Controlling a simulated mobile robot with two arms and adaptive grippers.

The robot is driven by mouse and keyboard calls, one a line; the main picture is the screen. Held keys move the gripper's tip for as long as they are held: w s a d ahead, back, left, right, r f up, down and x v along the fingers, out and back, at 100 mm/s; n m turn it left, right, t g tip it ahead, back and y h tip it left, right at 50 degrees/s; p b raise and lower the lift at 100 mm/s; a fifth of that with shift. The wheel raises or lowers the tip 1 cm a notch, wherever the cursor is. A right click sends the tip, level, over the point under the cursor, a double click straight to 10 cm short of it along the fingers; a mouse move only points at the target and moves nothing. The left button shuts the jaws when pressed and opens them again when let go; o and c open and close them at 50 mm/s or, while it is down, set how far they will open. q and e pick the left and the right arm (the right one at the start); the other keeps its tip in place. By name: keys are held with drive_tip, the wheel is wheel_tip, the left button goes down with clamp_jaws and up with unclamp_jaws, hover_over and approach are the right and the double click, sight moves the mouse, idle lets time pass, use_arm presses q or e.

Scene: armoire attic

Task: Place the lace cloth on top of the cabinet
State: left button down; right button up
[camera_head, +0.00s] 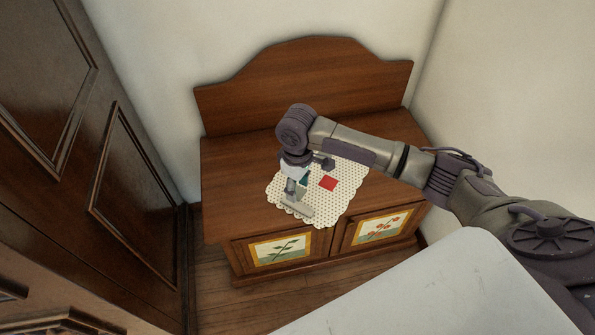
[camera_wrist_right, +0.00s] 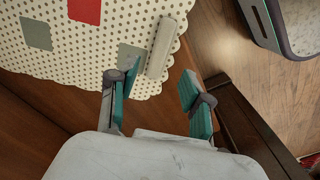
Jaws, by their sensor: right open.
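The lace cloth (camera_head: 337,190) is cream with small dark dots and a scalloped rim. It lies spread flat on the top of the brown wooden cabinet (camera_head: 235,165), with its near edge at the cabinet's front edge. A red square (camera_head: 328,183) shows on it. The cloth also shows in the right wrist view (camera_wrist_right: 70,55), with red and green squares and a pale bar (camera_wrist_right: 166,47) near its rim. My right gripper (camera_head: 299,192) points down over the cloth's left part. In the wrist view its teal-padded fingers (camera_wrist_right: 158,98) are apart with nothing between them. The right arm hides some cloth.
The cabinet has a raised curved backboard (camera_head: 300,85) against the wall and painted panels (camera_head: 280,250) on its front doors. A dark wooden armoire (camera_head: 110,170) stands close on the left. Bare cabinet top shows left of the cloth. Plank floor (camera_head: 265,303) lies in front.

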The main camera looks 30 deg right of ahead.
wheel_tip(320, 180, up, 4)
drive_tip(key=r+p, duration=0.1)
drive_tip(key=s+a+f+t+y, duration=0.2)
drive_tip(key=s+a+f, duration=0.6)
drive_tip(key=a+f, duration=0.15)
use_arm(q)
drive_tip(key=x, duration=0.3)
drive_tip(key=s+x, duration=0.1)
drive_tip(key=x, duration=0.1)
drive_tip(key=shift+f, duration=0.35)
use_arm(e)
drive_tip(key=s+d+f+m+h, duration=0.1)
drive_tip(key=s+d+f+m, duration=0.1)
drive_tip(key=s, duration=0.5)
drive_tip(key=s+d+f+m+t, duration=0.1)
drive_tip(key=s+d+f+m, duration=0.1)
drive_tip(key=s+d, duration=0.3)
drive_tip(key=shift+s+f+h, duration=0.4)
drive_tip(key=shift+s+f, duration=0.45)
drive_tip(key=shift+s, duration=0.15)
